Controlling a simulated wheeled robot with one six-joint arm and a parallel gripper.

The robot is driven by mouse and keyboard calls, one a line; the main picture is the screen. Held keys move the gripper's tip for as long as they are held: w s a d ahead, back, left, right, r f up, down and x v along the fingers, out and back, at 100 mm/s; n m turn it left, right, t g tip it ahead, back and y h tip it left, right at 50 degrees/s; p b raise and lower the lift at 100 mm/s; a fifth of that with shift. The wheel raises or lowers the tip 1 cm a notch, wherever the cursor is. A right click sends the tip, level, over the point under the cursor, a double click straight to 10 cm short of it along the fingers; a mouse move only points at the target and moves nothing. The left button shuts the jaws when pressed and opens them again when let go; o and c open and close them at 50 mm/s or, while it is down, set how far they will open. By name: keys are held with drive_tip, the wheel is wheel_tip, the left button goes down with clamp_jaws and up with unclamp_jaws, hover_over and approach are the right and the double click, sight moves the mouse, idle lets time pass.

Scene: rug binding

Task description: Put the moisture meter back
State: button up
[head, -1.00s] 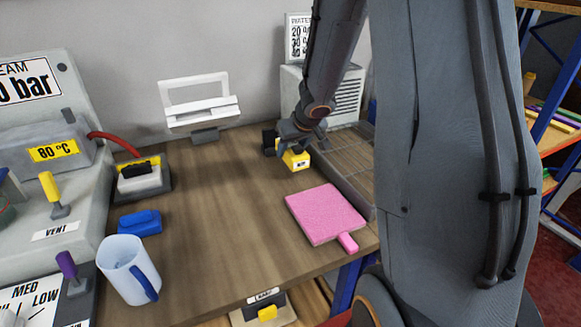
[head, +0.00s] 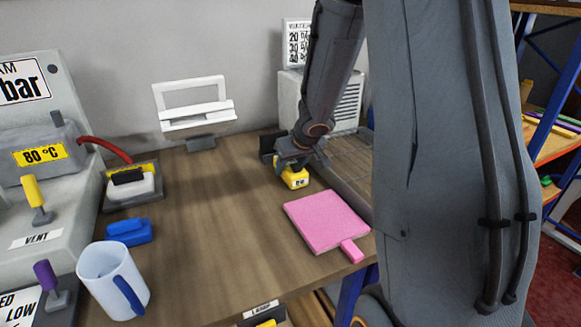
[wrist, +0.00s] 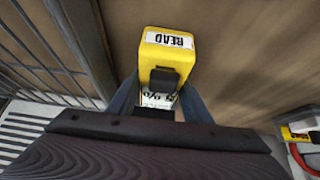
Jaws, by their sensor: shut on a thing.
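The yellow moisture meter (head: 292,178) is in my gripper (head: 297,162), over the back right part of the wooden bench. In the wrist view the meter (wrist: 167,50) shows a "READ" label, a black button and a partly hidden display with a % sign. My gripper (wrist: 157,103) is shut on it, with a finger on each side. Whether the meter touches the bench top is unclear. A dark upright block (head: 267,146) stands just behind and left of my gripper, partly hidden by it.
A pink pad with a handle (head: 327,220) lies in front of the meter. A slatted grey tray (head: 350,162) is at right. A white mug (head: 108,280), a blue object (head: 128,232) and a grey machine (head: 35,150) are at left. The bench middle (head: 215,210) is clear.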

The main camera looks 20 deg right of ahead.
drive_tip(key=o, duration=1.3)
drive_tip(key=shift+f, duration=0.1)
drive_tip(key=shift+r, duration=0.3)
drive_tip(key=p+v, duration=0.8)
drive_tip(key=v, duration=0.3)
drive_tip(key=shift+s+r, duration=0.2)
drive_tip(key=shift+r, duration=0.1)
drive_tip(key=s+a+g, duration=0.2)
drive_tip(key=s+a, duration=0.4)
drive_tip(key=s, duration=0.3)
drive_tip(key=s+a+g, duration=0.3)
drive_tip(key=s+a, duration=0.3)
drive_tip(key=s, duration=0.4)
drive_tip(key=shift+s+a+f, duration=0.2)
drive_tip(key=shift+a+f, duration=0.05)
drive_tip(key=shift+a, duration=0.1)
